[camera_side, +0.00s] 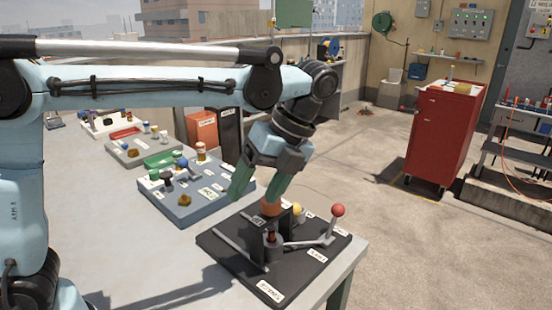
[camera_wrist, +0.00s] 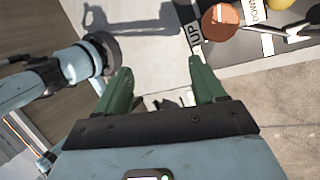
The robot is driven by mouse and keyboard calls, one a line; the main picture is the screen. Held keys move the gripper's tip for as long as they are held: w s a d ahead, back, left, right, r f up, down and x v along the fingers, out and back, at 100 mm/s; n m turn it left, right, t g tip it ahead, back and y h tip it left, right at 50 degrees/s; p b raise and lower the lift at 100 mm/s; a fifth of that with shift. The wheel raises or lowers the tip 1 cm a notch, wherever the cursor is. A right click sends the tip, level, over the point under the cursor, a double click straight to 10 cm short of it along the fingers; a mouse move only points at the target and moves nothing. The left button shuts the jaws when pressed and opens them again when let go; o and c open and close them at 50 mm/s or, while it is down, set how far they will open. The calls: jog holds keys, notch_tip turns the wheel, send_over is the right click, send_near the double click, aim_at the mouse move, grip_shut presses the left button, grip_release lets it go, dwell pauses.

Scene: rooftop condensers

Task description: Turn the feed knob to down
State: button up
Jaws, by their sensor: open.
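A round orange-brown knob (camera_side: 270,207) stands on the dark panel (camera_side: 222,246) at the table's front corner, partly hidden by my gripper. In the wrist view the knob (camera_wrist: 220,22) lies at the upper right, with a label reading UP (camera_wrist: 195,37) on its left and one reading DOWN (camera_wrist: 256,10) on its right. My gripper (camera_side: 257,192) has green fingers spread apart, above the panel's back left edge. In the wrist view my gripper (camera_wrist: 161,70) is empty, and the knob is outside the fingers, beyond the right one.
The panel also carries a yellow knob (camera_side: 297,209), a red-ball lever (camera_side: 338,210) and metal bars. A blue-grey board (camera_side: 205,207) with small parts lies just behind left. The table (camera_side: 110,235) is clear at front left. A red cabinet (camera_side: 440,135) stands beyond.

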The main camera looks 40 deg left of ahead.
jog(key=w+d+r+m+t+y, duration=0.1)
jog(key=d+r+t+y, duration=0.2)
jog(key=r+t+y, duration=0.45)
jog(key=d+r+m+t+y, duration=0.1)
jog(key=d+r+t+y, duration=0.3)
jog(key=r, duration=0.6)
send_near(267, 209)
jog(key=w, duration=0.2)
jog(key=shift+y, duration=0.45)
jog(key=x, duration=1.2)
jog(key=shift+a, duration=0.3)
jog(key=shift+c, duration=0.3)
jog(key=c, duration=0.9)
jog(key=shift+w+m+t+h, duration=0.15)
jog(key=shift+m+t+h, duration=0.45)
jog(key=shift+t, duration=0.55)
jog(key=o, duration=1)
jog(key=shift+c, duration=0.2)
